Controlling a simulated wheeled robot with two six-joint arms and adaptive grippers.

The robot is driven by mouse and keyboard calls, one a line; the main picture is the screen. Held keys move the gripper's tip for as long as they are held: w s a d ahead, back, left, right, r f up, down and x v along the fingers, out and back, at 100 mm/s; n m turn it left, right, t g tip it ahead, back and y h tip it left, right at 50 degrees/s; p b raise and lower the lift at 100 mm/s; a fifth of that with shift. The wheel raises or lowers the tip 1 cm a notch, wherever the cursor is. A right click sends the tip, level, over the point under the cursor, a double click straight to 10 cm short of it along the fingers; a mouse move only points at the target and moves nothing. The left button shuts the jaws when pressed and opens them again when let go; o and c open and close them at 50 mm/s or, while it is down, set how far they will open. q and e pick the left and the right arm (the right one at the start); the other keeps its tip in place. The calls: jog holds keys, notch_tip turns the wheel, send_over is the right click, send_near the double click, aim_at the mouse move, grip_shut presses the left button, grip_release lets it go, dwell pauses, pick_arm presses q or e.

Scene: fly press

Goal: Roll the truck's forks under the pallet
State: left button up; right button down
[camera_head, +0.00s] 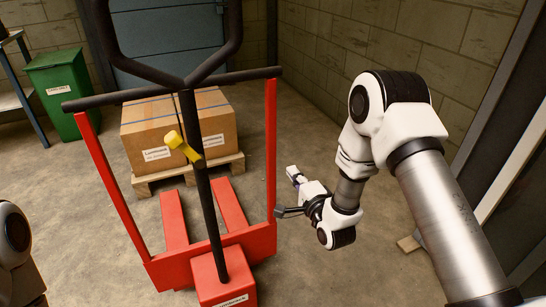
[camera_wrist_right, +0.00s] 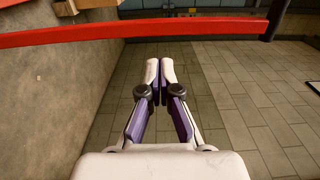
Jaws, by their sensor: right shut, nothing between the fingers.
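The red pallet truck (camera_head: 207,257) stands in front of me, with a black handle (camera_head: 200,165) rising from it and a yellow lever on the handle. Its two red forks (camera_head: 231,206) point away from me toward the wooden pallet (camera_head: 150,184). The fork tips look close to the pallet's near edge; I cannot tell whether they reach under it. Two cardboard boxes (camera_head: 150,141) sit on the pallet. My right gripper (camera_head: 292,173) is shut and empty, just right of the truck's right red upright. The right wrist view shows its fingers together (camera_wrist_right: 160,75), with a red bar (camera_wrist_right: 130,32) beyond. My left gripper is out of view.
A green bin (camera_head: 60,90) and a shelf stand at the back left. A blue-grey door (camera_head: 165,55) is behind the boxes. Block walls close the back and right. A piece of wood (camera_head: 408,243) lies near the right wall.

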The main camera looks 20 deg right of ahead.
aim_at(271, 144)
jog(key=w, duration=0.4)
jog(key=w+b, duration=0.1)
jog(key=w, duration=0.7)
jog(key=shift+w+a+f, duration=0.15)
jog(key=shift+w+a, duration=0.15)
jog(key=shift+w, duration=0.35)
jog(key=shift+b, duration=0.3)
